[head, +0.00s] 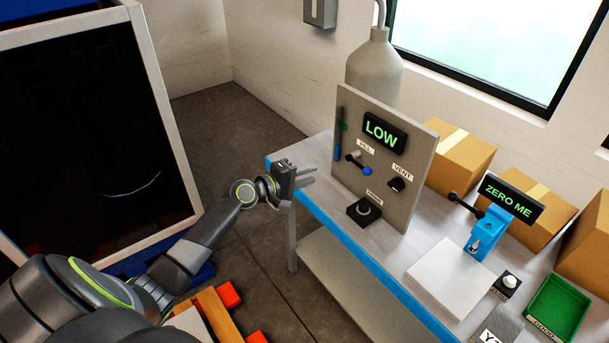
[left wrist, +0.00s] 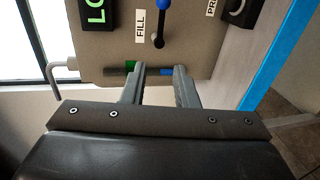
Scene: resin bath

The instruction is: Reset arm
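My left arm reaches in from the left in the head view. Its gripper (head: 309,176) is in the air by the table's left end, left of the grey control panel (head: 402,150). In the left wrist view the two fingers (left wrist: 159,70) are apart with nothing held between them. The panel (left wrist: 108,46) is beyond them, with the FILL lever (left wrist: 160,28) above the fingers and a green and blue strip partly hidden behind them. The panel's display (head: 384,132) reads LOW. My right gripper is not in view.
The blue-edged table (head: 333,220) also carries a blue device (head: 488,232) with a ZERO ME display (head: 512,197), a white plate (head: 455,277), a green tray (head: 559,308) and cardboard boxes (head: 461,155). A large dark-fronted cabinet (head: 90,130) stands left. Floor shows between it and the table.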

